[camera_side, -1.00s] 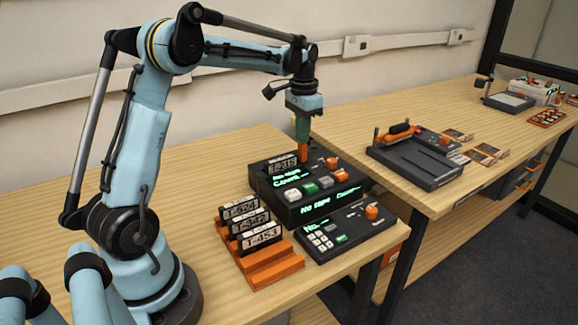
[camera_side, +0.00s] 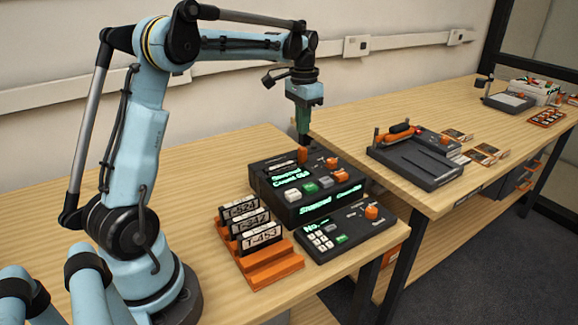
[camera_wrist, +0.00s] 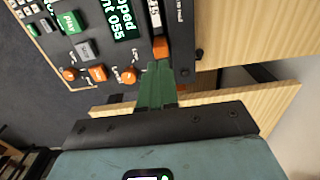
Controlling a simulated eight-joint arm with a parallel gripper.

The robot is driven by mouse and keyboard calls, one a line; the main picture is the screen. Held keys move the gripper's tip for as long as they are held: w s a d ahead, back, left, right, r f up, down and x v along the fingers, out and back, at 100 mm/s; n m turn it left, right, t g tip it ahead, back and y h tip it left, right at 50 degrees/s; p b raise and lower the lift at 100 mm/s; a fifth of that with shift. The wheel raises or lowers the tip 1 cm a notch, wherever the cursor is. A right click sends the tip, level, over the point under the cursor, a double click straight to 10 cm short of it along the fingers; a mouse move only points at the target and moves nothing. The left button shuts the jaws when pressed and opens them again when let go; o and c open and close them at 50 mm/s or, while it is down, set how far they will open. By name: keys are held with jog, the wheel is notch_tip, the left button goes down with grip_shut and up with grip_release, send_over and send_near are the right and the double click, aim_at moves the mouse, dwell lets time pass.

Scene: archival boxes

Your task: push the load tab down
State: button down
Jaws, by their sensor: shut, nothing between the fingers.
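The dark tape deck (camera_side: 280,208) stands on the near table. Its orange load tab (camera_side: 302,156) is at the back of its top, low down. The tab also shows in the wrist view (camera_wrist: 161,47). My gripper (camera_side: 303,139) is shut and empty, pointing straight down over the tab. In the wrist view its green fingers (camera_wrist: 160,68) end at the tab; I cannot tell whether they touch it. A tape (camera_side: 281,166) lies low in the deck's slot, only its top edge showing. The deck's display (camera_side: 289,177) reads "Stopped" and a count that looks like 055.
An orange rack (camera_side: 268,268) with several labelled tapes (camera_side: 260,237) stands left of the deck. A smaller keypad unit (camera_side: 345,233) sits in front of it. A dark grey device (camera_side: 420,158) is on the right table. The near table behind the rack is clear.

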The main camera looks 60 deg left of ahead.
notch_tip(320, 180, up, 9)
dwell(0.4)
jog(key=shift+r, duration=0.1)
